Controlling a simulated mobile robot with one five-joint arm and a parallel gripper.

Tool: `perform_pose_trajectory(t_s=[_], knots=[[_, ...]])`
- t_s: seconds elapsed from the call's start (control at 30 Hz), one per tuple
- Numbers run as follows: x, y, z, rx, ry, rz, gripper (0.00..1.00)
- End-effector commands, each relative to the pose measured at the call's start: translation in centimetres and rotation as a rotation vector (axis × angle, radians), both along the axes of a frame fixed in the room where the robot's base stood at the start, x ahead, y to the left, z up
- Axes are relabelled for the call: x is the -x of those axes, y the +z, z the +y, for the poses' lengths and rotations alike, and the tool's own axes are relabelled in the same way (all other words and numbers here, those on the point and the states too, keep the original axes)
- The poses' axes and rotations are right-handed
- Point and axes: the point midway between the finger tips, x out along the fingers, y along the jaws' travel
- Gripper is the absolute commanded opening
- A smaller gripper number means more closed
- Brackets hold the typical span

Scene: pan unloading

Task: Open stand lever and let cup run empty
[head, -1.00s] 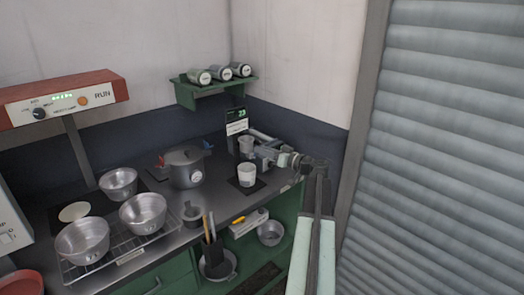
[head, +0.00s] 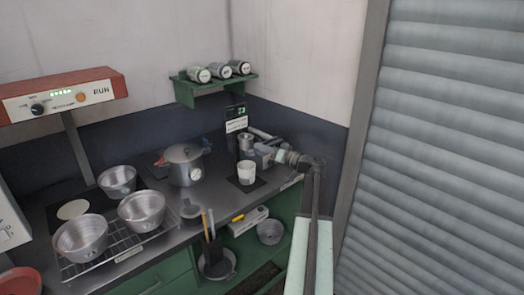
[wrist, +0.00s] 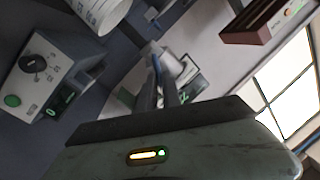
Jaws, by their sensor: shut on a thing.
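A small metal cup (head: 246,141) sits in the stand (head: 264,158) at the back right of the counter. A white cup (head: 247,171) stands upright on a black mat below and in front of it; it also shows at the top of the wrist view (wrist: 98,12). My gripper (head: 281,156) is at the right side of the stand. In the wrist view its dark fingers (wrist: 158,82) are closed around a thin blue-grey piece, which looks like the stand lever (wrist: 156,63). The fingers partly hide it. I cannot see liquid flowing or the cup's contents.
A lidded pot (head: 185,166) stands left of the stand. A small display (head: 238,111) is behind the stand, and a green shelf with jars (head: 215,90) hangs above. A shutter fills the right.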

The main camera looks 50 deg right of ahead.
Motion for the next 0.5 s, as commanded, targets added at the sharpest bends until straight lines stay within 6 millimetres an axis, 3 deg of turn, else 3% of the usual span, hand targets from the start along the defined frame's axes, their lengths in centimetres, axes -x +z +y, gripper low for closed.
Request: perform_pose_trajectory(t_s=[0.17,0.27,0.3,0.5], knots=[[0.07,0.01,-0.03,0.000,-0.001,0.003,0.00],[0.08,0.00,-0.04,0.001,-0.001,0.003,0.28],[0.09,0.01,-0.04,0.001,-0.001,0.003,0.31],[0.10,0.01,-0.06,0.002,-0.001,0.002,0.31]])
